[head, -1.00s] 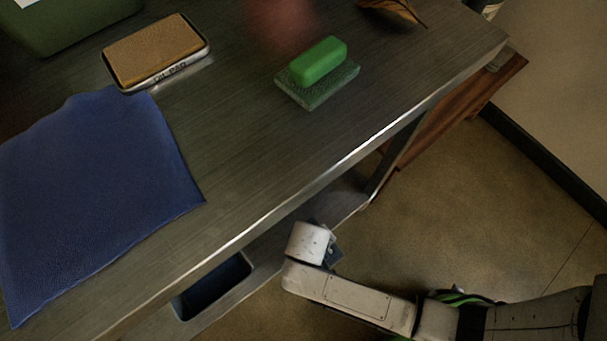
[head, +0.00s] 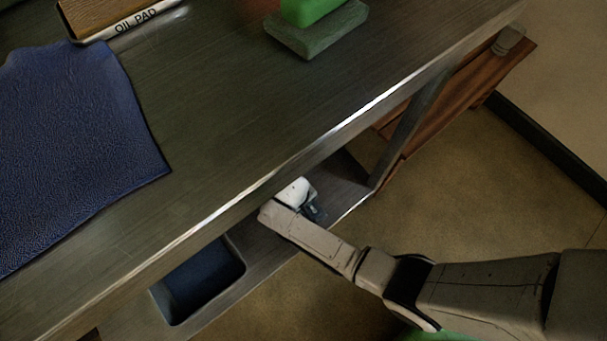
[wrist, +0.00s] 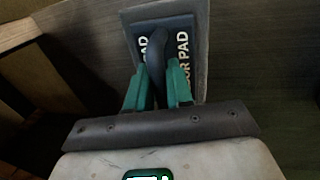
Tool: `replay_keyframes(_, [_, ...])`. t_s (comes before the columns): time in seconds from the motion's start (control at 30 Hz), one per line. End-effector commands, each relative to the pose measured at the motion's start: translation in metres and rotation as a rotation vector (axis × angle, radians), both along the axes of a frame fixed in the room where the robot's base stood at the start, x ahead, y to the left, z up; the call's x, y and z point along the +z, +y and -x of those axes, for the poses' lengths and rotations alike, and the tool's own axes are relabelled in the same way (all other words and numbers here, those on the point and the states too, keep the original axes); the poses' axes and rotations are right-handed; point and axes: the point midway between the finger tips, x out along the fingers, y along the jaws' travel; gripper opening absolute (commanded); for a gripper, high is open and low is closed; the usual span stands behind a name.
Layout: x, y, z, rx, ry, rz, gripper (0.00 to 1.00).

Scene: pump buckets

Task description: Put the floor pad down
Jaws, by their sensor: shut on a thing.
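The floor pad (wrist: 199,28) shows in the wrist view as a dark, flat rectangular pad with white lettering, partly reading "OR PAD", and a dark handle. My gripper (wrist: 158,80) has its two teal fingers on either side of the handle and is shut on it. Wooden surfaces lie behind the pad. I cannot tell whether the pad touches any of them. In the head view my arm reaches in below the tabletop, at the lower shelf. The tabletop edge hides the pad and my fingers there.
On the metal table (head: 215,90) are a blue cloth (head: 75,150), a tray marked "OIL PAD" (head: 135,20) and a green block (head: 305,8) on a green pad (head: 320,32). A dark blue bin (head: 200,280) sits in the lower shelf (head: 268,262). A table leg (head: 405,135) stands to the right.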

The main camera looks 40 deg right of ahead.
Motion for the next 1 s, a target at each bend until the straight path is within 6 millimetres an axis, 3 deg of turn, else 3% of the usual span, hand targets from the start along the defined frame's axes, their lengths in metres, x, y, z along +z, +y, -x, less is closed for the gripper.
replay_keyframes(0.1, [-0.018, 0.000, 0.001, 0.000, 0.002, 0.001, 0.00])
replay_keyframes(0.53, [-0.023, 0.000, 0.001, 0.000, 0.001, 0.001, 0.00])
replay_keyframes(0.57, [-0.023, 0.000, 0.001, 0.000, 0.002, 0.001, 0.22])
replay_keyframes(0.6, [-0.022, 0.000, 0.001, 0.000, 0.001, 0.001, 0.26])
replay_keyframes(0.8, [-0.022, 0.000, 0.001, 0.000, 0.002, 0.001, 0.45])
replay_keyframes(1.0, [-0.022, 0.000, 0.001, 0.000, 0.002, 0.001, 0.46])
